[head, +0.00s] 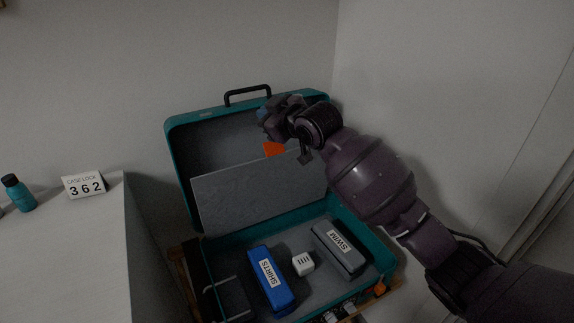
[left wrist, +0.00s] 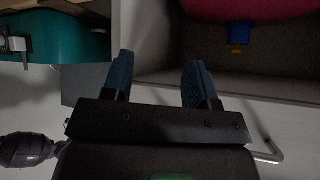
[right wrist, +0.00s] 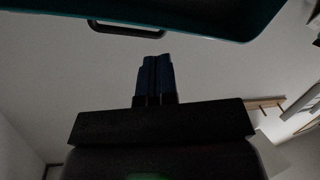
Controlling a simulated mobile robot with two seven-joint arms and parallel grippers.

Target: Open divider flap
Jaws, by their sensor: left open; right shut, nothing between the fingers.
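The teal suitcase (head: 174,160) stands open in the head view, its lid raised at the back. The grey divider flap (head: 250,195) leans across the lower lid, with an orange tab (head: 273,149) at its upper edge. My right gripper (head: 265,112) is up by the lid's upper part, above the tab and apart from it. In the right wrist view its fingers (right wrist: 156,78) are shut and empty, with the lid's rim and handle beyond. My left gripper (left wrist: 160,82) is open and empty in the left wrist view; it is outside the head view.
The case base holds a blue SHIRTS block (head: 266,280), a grey SWIM block (head: 339,250) and a small white block (head: 303,263). A white counter (head: 70,250) at left bears a CASE LOCK 362 sign (head: 85,186) and a teal bottle (head: 19,194). A wall stands close right.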

